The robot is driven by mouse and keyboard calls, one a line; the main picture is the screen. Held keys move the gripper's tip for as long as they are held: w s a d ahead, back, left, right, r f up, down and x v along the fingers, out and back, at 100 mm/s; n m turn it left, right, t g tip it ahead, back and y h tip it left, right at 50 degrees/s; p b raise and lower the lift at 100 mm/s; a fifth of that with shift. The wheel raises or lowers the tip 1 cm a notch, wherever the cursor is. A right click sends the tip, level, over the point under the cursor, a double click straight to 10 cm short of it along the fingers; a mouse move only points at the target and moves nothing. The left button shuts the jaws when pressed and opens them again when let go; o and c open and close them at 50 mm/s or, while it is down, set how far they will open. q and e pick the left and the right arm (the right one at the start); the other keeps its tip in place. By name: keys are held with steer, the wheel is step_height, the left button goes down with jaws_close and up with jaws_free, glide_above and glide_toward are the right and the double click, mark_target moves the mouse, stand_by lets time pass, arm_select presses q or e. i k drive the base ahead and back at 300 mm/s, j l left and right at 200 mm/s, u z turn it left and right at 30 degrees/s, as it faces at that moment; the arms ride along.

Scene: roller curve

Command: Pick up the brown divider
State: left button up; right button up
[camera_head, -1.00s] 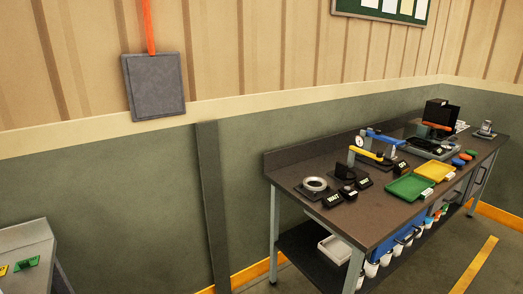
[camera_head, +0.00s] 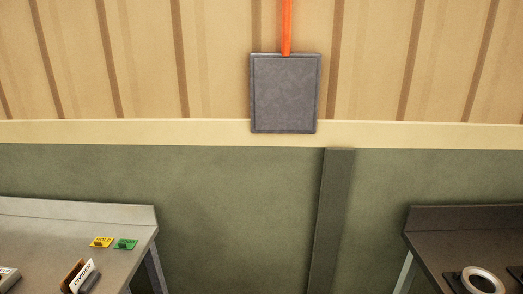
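A divider (camera_head: 72,272) with a brown edge stands near the bottom left of the head view, on the light grey table (camera_head: 60,222). A white label with dark lettering that reads like "DIVIDER" is beside it, on a small dark holder. The lower part of this group is cut off by the picture's bottom edge. Neither of my grippers is in view.
Yellow (camera_head: 102,242) and green (camera_head: 126,244) tags lie on the grey table near its right end. A dark workbench (camera_head: 450,220) with a metal ring (camera_head: 482,281) stands at the right. Bare wall and a post (camera_head: 330,220) lie between them. A grey panel (camera_head: 285,93) hangs above.

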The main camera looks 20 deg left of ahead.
mark_target(64, 285)
steer(key=i+j+u, duration=0.1)
steer(key=i+u, duration=0.3)
steer(key=i, duration=0.3)
steer(key=i+l+u, duration=0.15)
steer(key=i+u, duration=0.25)
steer(key=i, duration=0.3)
steer(key=u, duration=0.4)
steer(key=i+u, duration=0.15)
steer(key=u, duration=0.25)
steer(key=l+u, duration=0.1)
steer(key=u, duration=0.3)
steer(key=i+u, duration=0.1)
steer(key=u, duration=0.25)
